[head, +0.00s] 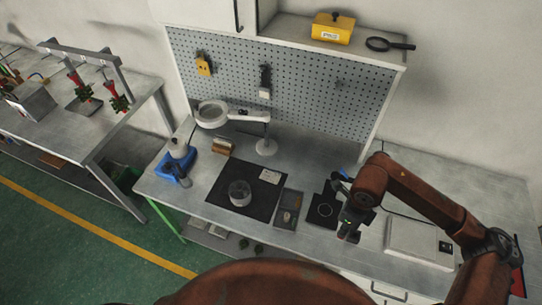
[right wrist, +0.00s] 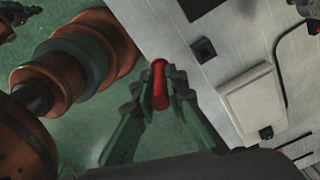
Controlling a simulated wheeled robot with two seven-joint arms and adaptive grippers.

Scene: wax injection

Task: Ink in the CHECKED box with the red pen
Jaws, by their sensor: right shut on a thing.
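The red pen (right wrist: 159,84) stands between the fingers of my right gripper (right wrist: 160,100) in the right wrist view, which is shut on it. In the head view my right gripper (head: 347,232) hangs over the front part of the bench, right of the small dark tray. The pen is hard to make out there. My left gripper is out of view.
A clear round container (head: 240,193) stands on the mat. A small dark tray (head: 290,196) lies right of it. A magnifier lamp (head: 266,147) stands behind the mat. A flat pale device (head: 418,240) sits at the right. A blue stand (head: 174,168) is at the left.

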